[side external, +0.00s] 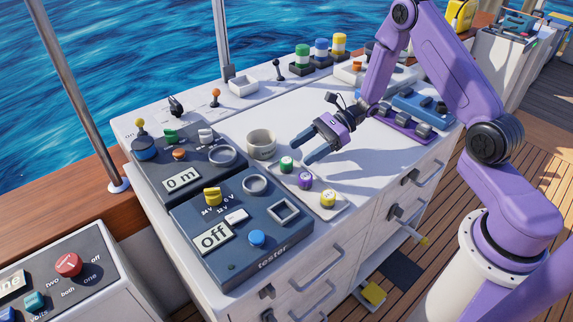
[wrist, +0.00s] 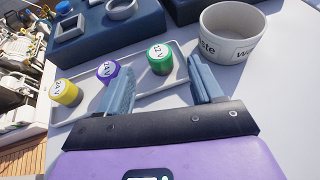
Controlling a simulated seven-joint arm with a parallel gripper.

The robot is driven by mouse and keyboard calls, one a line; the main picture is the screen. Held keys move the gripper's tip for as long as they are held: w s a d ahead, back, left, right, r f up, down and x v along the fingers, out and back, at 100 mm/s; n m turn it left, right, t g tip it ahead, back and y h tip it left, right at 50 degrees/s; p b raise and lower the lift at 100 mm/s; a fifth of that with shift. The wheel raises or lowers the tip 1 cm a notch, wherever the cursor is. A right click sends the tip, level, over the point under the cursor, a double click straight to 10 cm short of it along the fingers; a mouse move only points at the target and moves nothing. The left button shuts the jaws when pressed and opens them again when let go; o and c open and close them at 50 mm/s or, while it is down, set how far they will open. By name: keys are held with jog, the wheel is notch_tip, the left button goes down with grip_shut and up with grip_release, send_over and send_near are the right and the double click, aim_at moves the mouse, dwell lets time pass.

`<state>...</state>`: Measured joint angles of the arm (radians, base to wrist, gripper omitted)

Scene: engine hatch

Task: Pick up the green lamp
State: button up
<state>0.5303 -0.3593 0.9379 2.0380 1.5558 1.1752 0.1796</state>
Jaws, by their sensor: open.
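The green lamp (side external: 287,164) is a short cylinder with a green collar and a white top. It stands upright at one end of a shallow white tray (side external: 330,204), in a row with a purple lamp (side external: 305,181) and a yellow lamp (side external: 328,198). In the wrist view the green lamp (wrist: 160,59) reads "12 V" and appears between my fingertips, a little beyond them. My gripper (side external: 304,152) is open and empty, just behind and above the green lamp, with its fingers pointing toward it. Whether a finger touches it cannot be told.
A pale waste cup (wrist: 232,40) stands close to one finger; it also shows in the side view (side external: 261,145). A dark tester box (side external: 240,230) lies beyond the tray.

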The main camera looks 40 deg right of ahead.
aim_at(285, 161)
jog(key=shift+r+x, duration=0.15)
jog(key=shift+x, duration=0.95)
jog(key=shift+r+x, duration=0.15)
jog(key=shift+x, duration=1)
jog(key=shift+a, duration=0.1)
jog(key=c, duration=1.1)
jog(key=shift+r, duration=0.15)
